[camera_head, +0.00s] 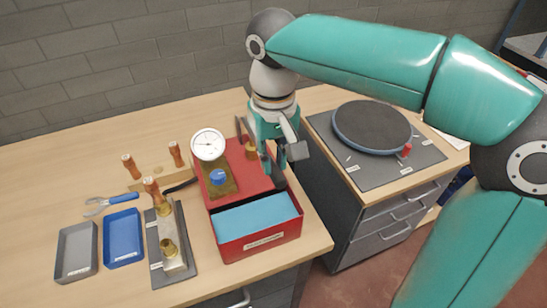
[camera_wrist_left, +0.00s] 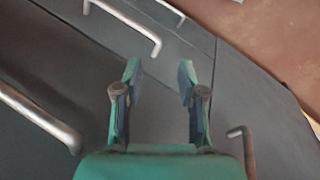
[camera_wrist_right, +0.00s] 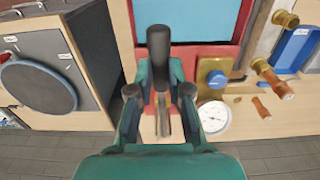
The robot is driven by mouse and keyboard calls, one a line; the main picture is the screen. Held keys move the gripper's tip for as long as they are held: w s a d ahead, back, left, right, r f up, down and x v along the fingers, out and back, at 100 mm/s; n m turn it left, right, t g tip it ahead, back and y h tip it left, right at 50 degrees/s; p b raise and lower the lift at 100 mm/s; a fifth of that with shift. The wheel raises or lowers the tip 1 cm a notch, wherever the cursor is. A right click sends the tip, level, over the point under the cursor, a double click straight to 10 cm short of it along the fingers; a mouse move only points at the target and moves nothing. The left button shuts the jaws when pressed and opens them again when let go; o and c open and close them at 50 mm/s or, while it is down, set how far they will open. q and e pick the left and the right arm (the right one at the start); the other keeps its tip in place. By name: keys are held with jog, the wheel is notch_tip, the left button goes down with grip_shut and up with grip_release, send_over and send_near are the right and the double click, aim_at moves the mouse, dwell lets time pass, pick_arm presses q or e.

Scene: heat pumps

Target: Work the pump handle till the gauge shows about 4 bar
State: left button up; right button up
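The hand pump is a red box (camera_head: 262,243) with blue water (camera_head: 257,217) and a blue knob (camera_head: 217,178). Its round white gauge (camera_head: 208,145) stands at the back left; the needle is too small to read in bar. The gauge also shows in the right wrist view (camera_wrist_right: 214,117). My right gripper (camera_head: 283,165) is at the pump's right side. In the right wrist view its fingers close on either side of the dark pump handle (camera_wrist_right: 160,45), whose metal rod runs down between them. My left gripper (camera_wrist_left: 160,75) is open and empty, in front of grey drawers.
A grey tray (camera_head: 64,259), a blue tray (camera_head: 137,243), blue-handled pliers (camera_head: 110,201) and a valve block on a dark plate (camera_head: 184,265) lie left of the pump. A dark turntable (camera_head: 372,127) stands on the right cabinet.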

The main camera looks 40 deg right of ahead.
notch_tip(320, 180, up, 7)
jog(key=p, duration=0.6)
jog(key=shift+r, duration=0.1)
dwell(0.9)
